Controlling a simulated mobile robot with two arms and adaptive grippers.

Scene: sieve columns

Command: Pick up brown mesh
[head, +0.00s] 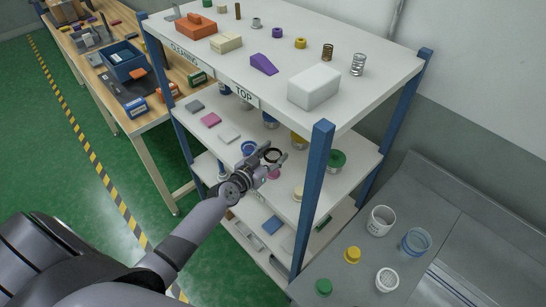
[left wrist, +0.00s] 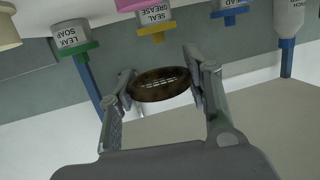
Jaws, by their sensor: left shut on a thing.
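My left gripper (head: 271,165) reaches into the middle shelf of the blue-posted rack. In the left wrist view its two fingers (left wrist: 163,84) are closed on opposite edges of the brown mesh (left wrist: 160,84), a round dark-brown disc with light slots at its centre. In the head view the brown mesh (head: 273,156) shows as a small dark ring at the fingertips. I cannot tell whether it touches the shelf. My right gripper is in neither view.
A blue post (head: 314,190) rises close to the right of the arm. The top shelf (head: 225,58) lies above. A grey counter (head: 450,225) holds a white cup (head: 380,221) and other small items.

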